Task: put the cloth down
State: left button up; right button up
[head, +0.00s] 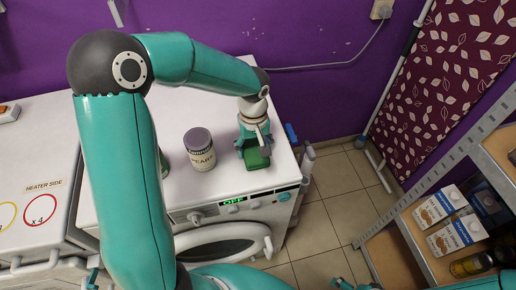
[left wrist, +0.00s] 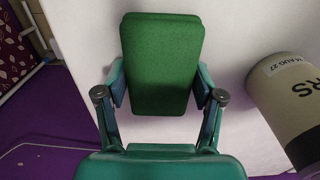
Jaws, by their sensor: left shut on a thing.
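The cloth is a thick green block with rounded corners. In the head view the cloth (head: 257,160) is at the right part of the white washing machine top (head: 225,180). My left gripper (head: 254,147) points down and is shut on it. In the left wrist view the cloth (left wrist: 160,62) sits between the two fingers of my left gripper (left wrist: 160,92), with the white top behind it. Whether its underside touches the top I cannot tell. My right gripper does not show clearly.
A labelled can (head: 200,152) with a grey lid stands left of the cloth; it also shows in the left wrist view (left wrist: 292,105). The machine's right edge is close to the cloth. A shelf with cartons (head: 455,235) is at the far right. Some white top is free around the can.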

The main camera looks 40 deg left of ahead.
aim_at(254, 147)
pick_arm(q)
jog(key=shift+f, duration=0.15)
jog(key=o, duration=1.1)
jog(key=shift+c, duration=0.2)
notch_tip(254, 147, up, 12)
jog(key=shift+r, duration=0.2)
